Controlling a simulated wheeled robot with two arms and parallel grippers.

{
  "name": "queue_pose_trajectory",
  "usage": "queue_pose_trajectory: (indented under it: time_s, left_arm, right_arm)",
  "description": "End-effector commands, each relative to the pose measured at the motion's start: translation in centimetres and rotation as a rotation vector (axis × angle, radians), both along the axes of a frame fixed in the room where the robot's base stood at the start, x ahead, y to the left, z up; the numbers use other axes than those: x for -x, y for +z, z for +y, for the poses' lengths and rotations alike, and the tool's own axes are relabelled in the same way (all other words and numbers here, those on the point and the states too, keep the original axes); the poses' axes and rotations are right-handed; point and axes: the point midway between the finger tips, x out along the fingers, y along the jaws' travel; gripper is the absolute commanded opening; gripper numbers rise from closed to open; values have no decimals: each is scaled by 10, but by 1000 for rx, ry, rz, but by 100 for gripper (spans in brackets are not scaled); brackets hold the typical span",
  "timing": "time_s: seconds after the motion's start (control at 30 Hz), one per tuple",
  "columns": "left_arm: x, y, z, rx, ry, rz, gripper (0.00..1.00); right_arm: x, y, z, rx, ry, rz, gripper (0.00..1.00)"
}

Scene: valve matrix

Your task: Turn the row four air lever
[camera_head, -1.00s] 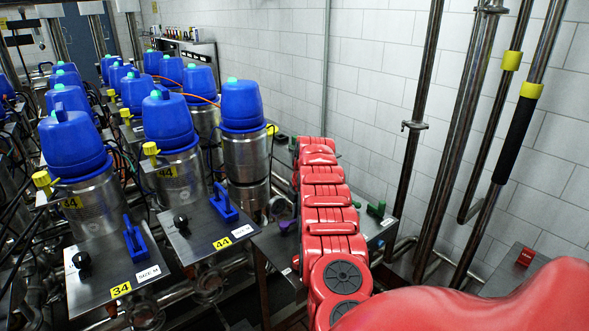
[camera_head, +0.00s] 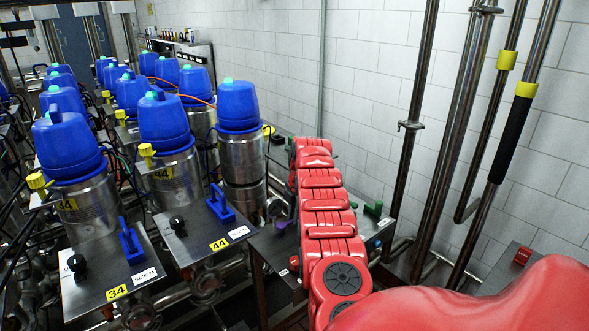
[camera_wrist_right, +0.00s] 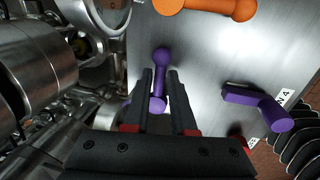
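In the right wrist view, a purple lever (camera_wrist_right: 161,62) with a round knob stands out from a grey metal panel (camera_wrist_right: 215,60). My right gripper (camera_wrist_right: 160,72) is open, its two dark fingers on either side of this lever; I cannot tell whether they touch it. A second purple lever (camera_wrist_right: 258,106) lies to the right, beside a white label (camera_wrist_right: 284,98) that seems to end in 4. An orange lever (camera_wrist_right: 205,7) is at the top. I cannot read which is the air lever. In the head view, my red right arm hides the gripper. My left gripper is not in view.
Blue-capped steel valves (camera_head: 238,108) stand in rows at the left. Plates with blue handles and labels 34 (camera_head: 117,292) and 44 (camera_head: 219,246) are in front. Vertical pipes (camera_head: 470,130) stand at the right. A green lever (camera_head: 373,208) is just right of my arm.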

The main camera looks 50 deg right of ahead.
Motion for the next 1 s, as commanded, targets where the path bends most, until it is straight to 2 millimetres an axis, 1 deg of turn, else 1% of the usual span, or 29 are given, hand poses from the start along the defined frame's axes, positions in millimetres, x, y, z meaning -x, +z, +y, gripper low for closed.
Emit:
queue_pose_trajectory:
  time_s: [0.03,0.1,0.4,0.47,0.57,0.67,0.7,0.73,0.8,1.0]
  left_arm:
    - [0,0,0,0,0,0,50]
    - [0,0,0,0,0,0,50]
    - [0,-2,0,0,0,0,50]
    - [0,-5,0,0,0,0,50]
    - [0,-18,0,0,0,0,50]
    - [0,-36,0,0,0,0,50]
    - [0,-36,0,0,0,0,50]
    - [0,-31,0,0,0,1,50]
    - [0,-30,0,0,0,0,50]
    - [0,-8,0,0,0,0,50]
  right_arm:
    - [0,0,0,1,0,0,35]
    - [0,0,-1,1,-1,-1,47]
    - [0,1,-1,3,-3,-1,47]
    - [1,2,-1,4,-3,-1,47]
    - [1,8,-2,7,-2,-5,47]
    - [4,21,-2,10,-3,-8,47]
    - [6,33,-1,10,-4,-8,47]
    - [8,45,-1,8,-3,-5,47]
    - [12,64,1,8,-3,-4,47]
    - [22,121,3,7,-2,-4,47]
